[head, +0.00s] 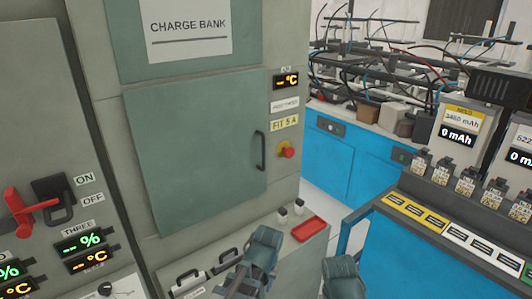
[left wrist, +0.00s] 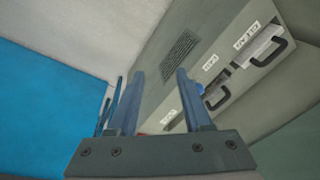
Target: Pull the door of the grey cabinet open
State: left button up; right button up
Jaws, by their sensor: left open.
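The grey cabinet (head: 284,200) stands in the middle of the head view. Its grey-green door (head: 195,150) looks shut, flush with the front. The upright black door handle (head: 260,151) is on the door's right edge. My left gripper (left wrist: 160,74) is open and empty in the left wrist view, its two fingers apart. That view shows a tilted grey front with black handles (left wrist: 217,95), not the door handle. In the head view, blue-grey parts of my arms show low down, below the door handle and apart from it; no fingertips can be made out there.
A red knob (head: 288,152) and a small display (head: 286,80) sit right of the door. A blue bench (head: 330,155) and charger station (head: 440,215) stand right. A red lever (head: 30,204) is left.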

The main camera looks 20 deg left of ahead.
pick_arm(q)
jog(key=w+a+r+n+t+y, duration=0.2)
jog(key=w+a+n+y, duration=0.1)
jog(key=w+a, duration=0.4)
jog(key=n+t+y, duration=0.5)
jog(key=t+y, duration=0.2)
jog(key=t, duration=0.3)
send_near(264, 153)
jog(key=x, duration=1)
jog(key=shift+w+a+r, duration=0.1)
jog(key=shift+w+a, duration=0.1)
jog(key=shift+w, duration=0.1)
grip_shut()
